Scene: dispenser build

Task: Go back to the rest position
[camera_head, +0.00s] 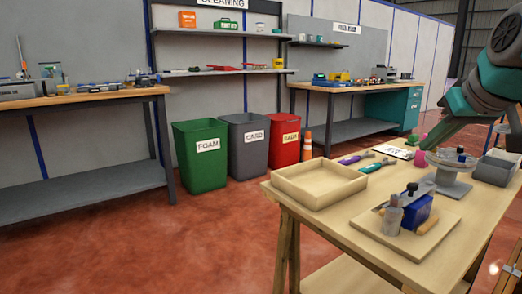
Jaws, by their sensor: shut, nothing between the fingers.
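My teal and grey arm comes in at the upper right. Its narrow end, my gripper (428,146), points down and left above the far part of the wooden workbench (440,255). The gripper is shut and holds nothing; its fingers are small and hard to make out. A pink cup-like piece (420,159) shows just below it; I cannot tell if they touch. On the bench's near part, a wooden board (375,229) carries a blue block (416,211) and a grey bottle (392,216).
A shallow wooden tray (318,191) sits at the bench's left corner, with purple- and green-handled tools beside it. A grey bin (494,168) is at the right. Green, grey and red waste bins (202,170) stand by the wall.

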